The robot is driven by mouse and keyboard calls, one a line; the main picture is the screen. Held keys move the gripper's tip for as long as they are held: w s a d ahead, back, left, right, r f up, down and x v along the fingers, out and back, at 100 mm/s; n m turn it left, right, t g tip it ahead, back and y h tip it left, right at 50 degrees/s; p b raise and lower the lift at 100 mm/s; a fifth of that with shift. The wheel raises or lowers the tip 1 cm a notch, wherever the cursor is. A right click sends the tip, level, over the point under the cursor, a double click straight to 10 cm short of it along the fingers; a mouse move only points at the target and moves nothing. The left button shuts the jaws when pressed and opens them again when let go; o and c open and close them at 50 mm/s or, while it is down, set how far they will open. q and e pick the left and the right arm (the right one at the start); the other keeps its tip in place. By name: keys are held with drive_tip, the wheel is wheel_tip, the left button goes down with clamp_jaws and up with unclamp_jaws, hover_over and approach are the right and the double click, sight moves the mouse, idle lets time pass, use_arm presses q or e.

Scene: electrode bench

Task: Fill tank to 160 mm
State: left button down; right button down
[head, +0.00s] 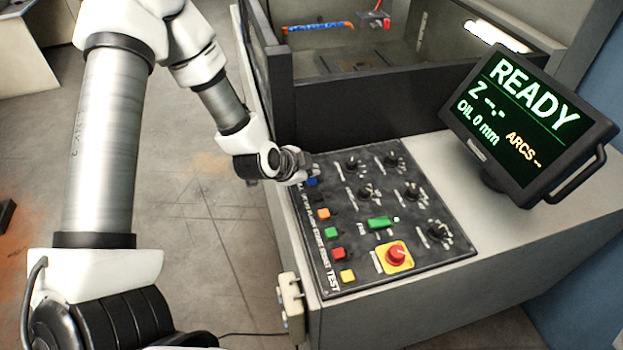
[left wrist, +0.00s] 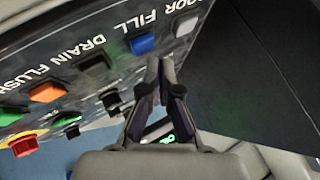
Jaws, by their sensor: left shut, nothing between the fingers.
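The control panel (head: 375,215) sits on the bench front with a column of coloured buttons. The blue button (left wrist: 142,43) stands beside the FILL label in the left wrist view; part of it also shows in the head view (head: 312,182). My left gripper (head: 307,172) is shut and empty at the panel's far left corner, close to the blue button. In the left wrist view its fingertips (left wrist: 157,66) appear just beside that button; contact cannot be told. The monitor (head: 525,125) reads READY, Z blank, OIL 0 mm. The tank (head: 375,85) stands behind the panel. My right gripper is out of view.
A white button (left wrist: 187,25) by the DOOR label and a black button (left wrist: 96,70) by DRAIN flank the blue one. A red emergency knob (head: 397,253) and several black dials stand on the panel. The dark tank wall (head: 335,115) rises close behind my gripper.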

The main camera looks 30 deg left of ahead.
sight(310, 182)
use_arm(q)
drive_tip(key=shift+f, duration=0.15)
drive_tip(key=shift+f, duration=0.3)
drive_tip(key=shift+f+b, duration=0.4)
drive_tip(key=shift+f, duration=0.05)
idle(0.8)
drive_tip(key=shift+r+p, duration=0.95)
drive_tip(key=shift+p, duration=0.1)
wheel_tip(310, 182, up, 5)
drive_tip(key=p, duration=0.5)
